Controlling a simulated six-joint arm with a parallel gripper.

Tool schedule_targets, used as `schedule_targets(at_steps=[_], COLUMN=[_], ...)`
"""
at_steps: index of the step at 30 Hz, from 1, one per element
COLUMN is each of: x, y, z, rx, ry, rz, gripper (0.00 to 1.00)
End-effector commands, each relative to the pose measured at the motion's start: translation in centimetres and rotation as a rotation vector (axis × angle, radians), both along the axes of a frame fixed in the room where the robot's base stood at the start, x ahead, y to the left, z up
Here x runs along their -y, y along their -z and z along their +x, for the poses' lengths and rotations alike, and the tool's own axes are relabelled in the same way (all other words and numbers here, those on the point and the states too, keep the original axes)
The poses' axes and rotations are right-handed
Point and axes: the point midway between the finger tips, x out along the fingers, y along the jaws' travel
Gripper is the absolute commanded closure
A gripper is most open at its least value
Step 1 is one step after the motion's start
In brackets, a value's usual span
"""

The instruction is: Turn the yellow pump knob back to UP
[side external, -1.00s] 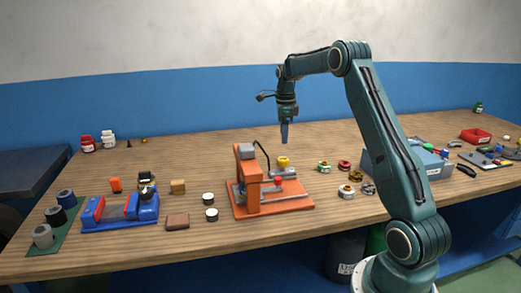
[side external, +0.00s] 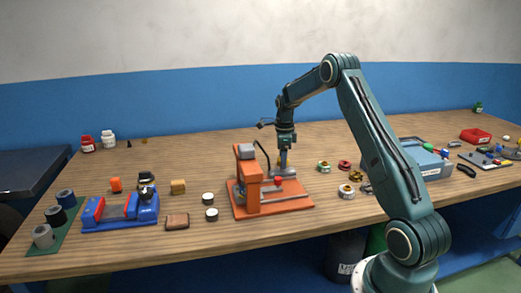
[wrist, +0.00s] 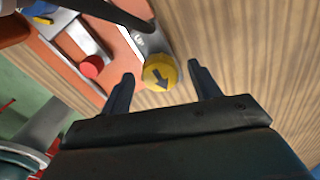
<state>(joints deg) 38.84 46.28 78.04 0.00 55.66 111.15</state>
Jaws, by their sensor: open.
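The yellow pump knob (wrist: 157,77) is round, with a dark arrow on its top that points down and to the right in the wrist view. It sits on a grey block at the edge of the orange press (side external: 247,192). My gripper (side external: 284,173) points down over the knob. In the wrist view the two open fingers (wrist: 161,72) stand on either side of the knob, with gaps visible; contact cannot be made out. In the side view the gripper hides most of the knob.
A red button (wrist: 92,66) and a dark curved hose (wrist: 112,12) are close to the knob. Several small round parts lie right of the press, near a grey-blue box (side external: 425,158). A blue vise (side external: 120,220) is at left. Bare wood lies behind the press.

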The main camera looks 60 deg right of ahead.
Motion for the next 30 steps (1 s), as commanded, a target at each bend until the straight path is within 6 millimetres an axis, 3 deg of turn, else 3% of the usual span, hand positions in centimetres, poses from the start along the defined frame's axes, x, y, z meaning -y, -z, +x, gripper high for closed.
schedule_targets(at_steps=[3, 10, 20, 30], x=[-0.01, -0.01, -0.01, -0.01], y=[0.00, -0.03, -0.06, -0.09], z=[-0.01, -0.01, -0.01, -0.01], rx=[0.000, 0.000, -0.001, 0.000], ry=[0.000, 0.000, -0.024, -0.183], rz=[0.000, 0.000, 0.001, 0.000], gripper=[0.38, 0.83, 0.82, 0.82])
